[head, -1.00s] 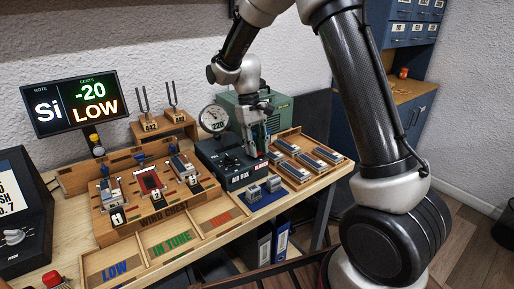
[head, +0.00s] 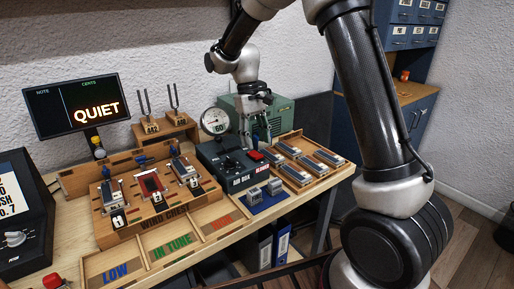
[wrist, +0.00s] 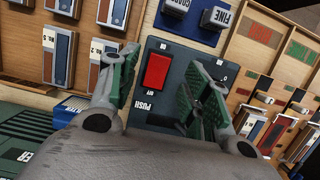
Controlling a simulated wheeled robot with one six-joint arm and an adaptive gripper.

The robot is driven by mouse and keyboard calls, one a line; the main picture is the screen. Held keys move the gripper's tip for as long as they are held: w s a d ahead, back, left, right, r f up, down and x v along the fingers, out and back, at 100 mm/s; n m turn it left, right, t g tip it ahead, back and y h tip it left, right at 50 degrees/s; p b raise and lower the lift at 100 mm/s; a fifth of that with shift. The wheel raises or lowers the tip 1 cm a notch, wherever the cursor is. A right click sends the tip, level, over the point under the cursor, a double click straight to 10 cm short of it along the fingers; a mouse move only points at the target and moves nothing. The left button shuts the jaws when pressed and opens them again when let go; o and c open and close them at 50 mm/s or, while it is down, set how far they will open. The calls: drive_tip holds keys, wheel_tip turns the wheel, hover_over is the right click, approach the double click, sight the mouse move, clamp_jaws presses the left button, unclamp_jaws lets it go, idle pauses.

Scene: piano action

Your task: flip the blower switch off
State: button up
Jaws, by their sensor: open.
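The blower switch is a red rocker on the dark air box panel; in the wrist view the switch (wrist: 155,72) shows between my fingers. Its red also shows in the head view (head: 256,156), on the right part of the air box (head: 228,171). My gripper (head: 256,137) is above and behind the switch, open and empty. In the wrist view my gripper (wrist: 164,68) has one green-padded finger on each side of the switch, with gaps to both. I cannot tell how high the fingertips are above the panel.
A round gauge (head: 214,122) reads about 60 and the screen (head: 76,107) says QUIET. A wooden tray of reeds (head: 310,160) lies right of the air box. The blue mat (head: 268,205) with two small blocks lies in front. The wind chest (head: 160,210) stands left.

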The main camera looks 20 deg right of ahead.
sight(259, 155)
drive_tip(key=v, duration=0.8)
drive_tip(key=shift+r, duration=0.1)
drive_tip(key=s+d+r+m+t, duration=0.1)
drive_tip(key=s+d+r+t, duration=0.1)
drive_tip(key=s+d, duration=0.3)
drive_tip(key=s+d+r+m+t, duration=0.1)
drive_tip(key=s+d, duration=0.4)
drive_tip(key=s, duration=0.9)
drive_tip(key=s+d+r+m+t+y, duration=0.1)
drive_tip(key=s+d+t, duration=0.3)
drive_tip(key=s, duration=0.5)
drive_tip(key=shift+s+d+r+m, duration=0.3)
drive_tip(key=shift+d+r, duration=0.5)
